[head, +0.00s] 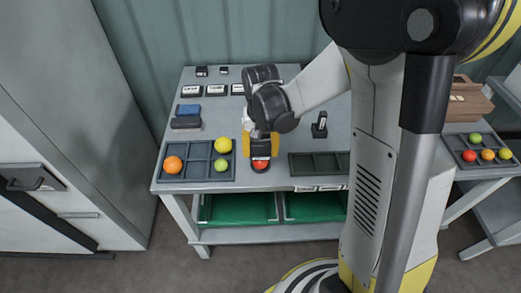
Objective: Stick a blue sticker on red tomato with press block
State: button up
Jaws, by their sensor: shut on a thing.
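The red tomato (260,166) sits on a small dark holder at the front middle of the table. My gripper (260,147) points down right above it. Its yellow fingers are shut on a dark block with a small label, likely the press block (260,149). The block's lower end is at the top of the tomato; I cannot tell whether they touch. No blue sticker can be made out; the block's underside is hidden. A blue pad (188,109) lies at the back left, behind a dark block (186,123).
A divided tray (198,152) at left holds an orange, a yellow and a green tomato. An empty dark tray (318,163) lies at right. A dark upright tool (319,125) stands behind it. Labelled plates (190,90) line the back. Green bins (238,208) sit below.

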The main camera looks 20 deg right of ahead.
aim_at(261, 143)
jog(key=shift+f+b, duration=0.45)
dwell(1.2)
jog(key=shift+r, duration=0.1)
jog(key=shift+r+p, duration=2.65)
jog(key=shift+r, duration=0.8)
jog(key=shift+c, duration=0.5)
